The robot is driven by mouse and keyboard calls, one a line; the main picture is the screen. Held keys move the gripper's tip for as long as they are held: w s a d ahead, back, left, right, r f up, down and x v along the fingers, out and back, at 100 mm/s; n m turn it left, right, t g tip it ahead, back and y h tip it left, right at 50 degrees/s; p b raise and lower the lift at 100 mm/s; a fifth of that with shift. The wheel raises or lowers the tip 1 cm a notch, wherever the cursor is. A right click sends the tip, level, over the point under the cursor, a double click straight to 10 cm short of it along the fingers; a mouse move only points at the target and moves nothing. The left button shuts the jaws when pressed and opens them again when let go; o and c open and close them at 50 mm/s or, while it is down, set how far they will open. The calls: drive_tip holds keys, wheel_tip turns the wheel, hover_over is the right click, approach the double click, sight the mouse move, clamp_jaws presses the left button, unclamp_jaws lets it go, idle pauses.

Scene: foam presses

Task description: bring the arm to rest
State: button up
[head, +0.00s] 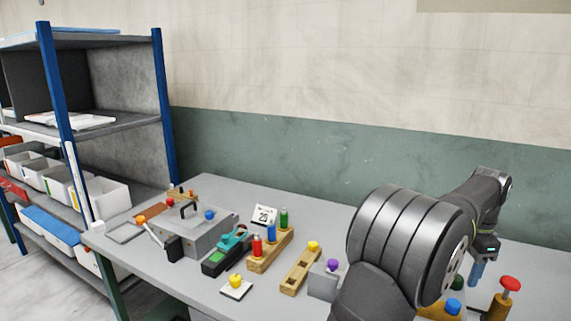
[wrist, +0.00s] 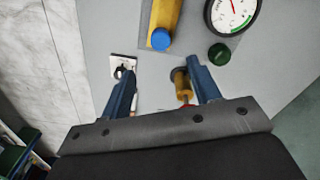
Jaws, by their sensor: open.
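My gripper (head: 477,272) hangs low over the right part of the grey table (head: 190,285), partly behind my arm in the head view. In the wrist view its two blue fingers (wrist: 163,78) stand apart, with nothing held between them. A brass-coloured handle with a red end (wrist: 181,84) lies close inside the right finger in that view; whether they touch cannot be told. A red-knobbed wooden post (head: 500,303) stands right of my gripper in the head view. My arm covers part of the table.
A yellow block with a blue knob (wrist: 164,18), a round gauge (wrist: 232,14) and a green knob (wrist: 219,54) lie beyond the fingers. Wooden peg holders (head: 300,270), a grey press box (head: 196,240) and a shelf rack (head: 110,95) are further left.

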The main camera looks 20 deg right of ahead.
sight(453, 303)
wheel_tip(453, 303, down, 11)
drive_tip(key=shift+r, duration=0.15)
wheel_tip(453, 303, up, 7)
drive_tip(key=shift+f, duration=0.2)
drive_tip(key=o, duration=0.9)
drive_tip(key=shift+o, duration=0.2)
drive_tip(key=s+a+r+m+g+h, duration=0.1)
drive_tip(key=s+r+m+g+h, duration=0.15)
drive_tip(key=s, duration=0.25)
drive_tip(key=s+a+r+m+g+h, duration=0.1)
drive_tip(key=s+r+m, duration=0.15)
drive_tip(key=s, duration=0.25)
drive_tip(key=x, duration=1.1)
drive_tip(key=shift+r, duration=0.1)
drive_tip(key=v, duration=1)
